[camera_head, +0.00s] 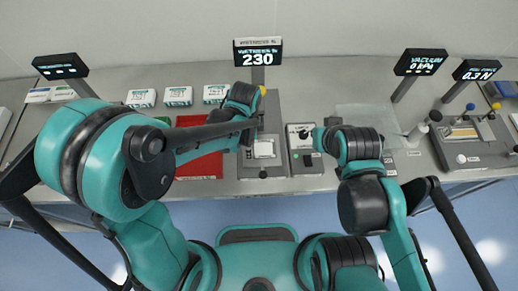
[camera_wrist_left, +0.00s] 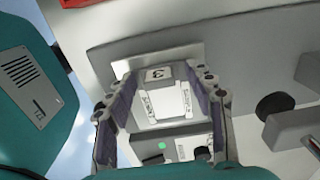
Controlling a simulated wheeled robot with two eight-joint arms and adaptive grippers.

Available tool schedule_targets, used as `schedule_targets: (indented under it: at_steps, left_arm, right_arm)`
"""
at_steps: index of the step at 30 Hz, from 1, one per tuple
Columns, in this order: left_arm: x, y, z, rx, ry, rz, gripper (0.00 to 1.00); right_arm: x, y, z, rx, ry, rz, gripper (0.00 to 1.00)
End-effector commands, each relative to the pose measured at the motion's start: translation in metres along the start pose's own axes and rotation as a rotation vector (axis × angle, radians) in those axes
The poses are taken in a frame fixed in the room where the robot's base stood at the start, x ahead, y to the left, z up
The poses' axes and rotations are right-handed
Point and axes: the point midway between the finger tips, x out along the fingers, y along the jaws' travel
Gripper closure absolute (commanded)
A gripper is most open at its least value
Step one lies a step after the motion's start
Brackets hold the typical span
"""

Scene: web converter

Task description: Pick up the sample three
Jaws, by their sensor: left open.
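Sample three (camera_wrist_left: 158,74), a pale block marked "3", shows in the left wrist view on a light plate at a grey station. My left gripper (camera_wrist_left: 165,82) is open, with one finger on each side of the block; I cannot tell whether either finger touches it. In the head view a white square piece (camera_head: 264,149) sits on the grey station under the 230 display, beside my left wrist (camera_head: 240,104). My left fingers are mostly hidden there. My right gripper (camera_head: 308,133) is over the neighbouring station, and its jaws are too small to read.
A red tray (camera_head: 200,165) lies left of the station, partly under my left arm. Several white labelled boxes (camera_head: 178,96) stand behind it. A translucent sheet (camera_head: 370,117) and a grey fixture with knobs (camera_head: 470,135) are to the right. A black knob (camera_wrist_left: 275,105) is near the left gripper.

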Motion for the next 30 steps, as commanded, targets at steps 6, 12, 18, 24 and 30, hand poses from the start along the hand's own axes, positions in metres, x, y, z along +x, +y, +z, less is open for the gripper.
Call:
schedule_targets:
  at_steps: [6, 12, 18, 24, 30]
  left_arm:
    - [0.001, 0.000, 0.000, 0.000, 0.000, 0.000, 0.47]
    - [0.001, 0.000, 0.000, -0.001, 0.000, 0.000, 0.94]
    - [0.001, 0.000, 0.000, -0.001, 0.000, 0.000, 1.00]
    - [-0.002, 0.000, 0.000, -0.001, 0.000, 0.000, 1.00]
    - [-0.023, 0.000, 0.000, -0.001, 0.000, 0.000, 1.00]
  right_arm:
    - [0.000, 0.000, 0.000, 0.000, 0.000, 0.000, 1.00]
    - [0.000, 0.000, 0.000, 0.000, 0.000, 0.000, 1.00]
    - [0.000, 0.000, 0.000, 0.000, 0.000, 0.000, 1.00]
    - [-0.001, 0.000, -0.001, 0.000, 0.000, 0.000, 1.00]
    - [-0.007, 0.000, -0.005, 0.000, 0.000, 0.000, 1.00]
